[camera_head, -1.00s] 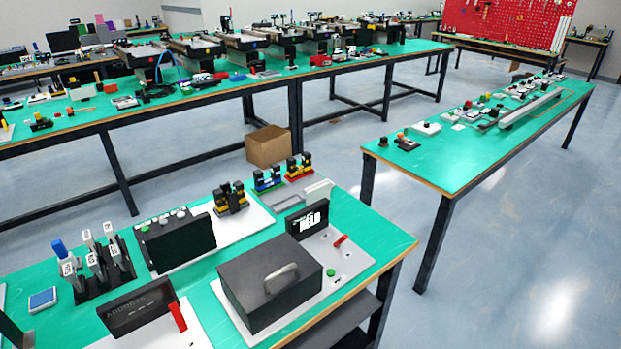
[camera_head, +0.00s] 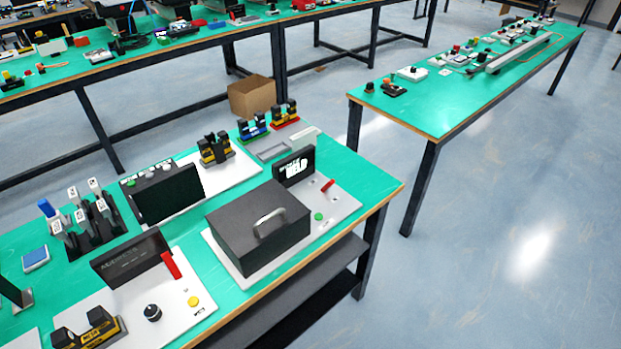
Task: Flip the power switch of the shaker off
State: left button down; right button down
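No part in view is clearly labelled as the shaker. A black box with a grey handle (camera_head: 257,226) sits on a white base plate (camera_head: 338,215) at the centre. That plate also bears a dark display (camera_head: 294,166), a red lever (camera_head: 327,186) and a green button (camera_head: 319,216). A second white plate (camera_head: 130,307) at lower left bears a dark display panel (camera_head: 131,258), a red lever (camera_head: 171,265), a black knob (camera_head: 152,313) and a yellow button (camera_head: 193,301). The levers' on or off positions cannot be told. Neither gripper is in view.
The near green table (camera_head: 377,194) also holds a dark panel (camera_head: 173,194), a rack of pipettes (camera_head: 90,215) and several black-and-yellow blocks (camera_head: 215,149). A cardboard box (camera_head: 252,98) lies on the floor. Another green table (camera_head: 455,104) stands at right, with open floor between.

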aim_at(331, 181)
jog(key=k+z, duration=0.2)
jog(key=k, duration=0.45)
jog(key=i+l, duration=0.2)
jog(key=l, duration=0.15)
jog(key=i+l+u, duration=0.1)
jog(key=l, duration=0.25)
jog(key=i+l, duration=0.25)
jog(key=i+l+u, duration=0.1)
jog(key=l, duration=0.35)
jog(key=i+l, duration=0.2)
jog(key=l, duration=0.15)
jog(key=i+l+u, duration=0.1)
jog(key=l, duration=0.3)
jog(key=i+l, duration=0.2)
jog(key=l, duration=0.15)
jog(key=i+l+u, duration=0.1)
jog(key=l, duration=0.3)
jog(key=i, duration=0.05)
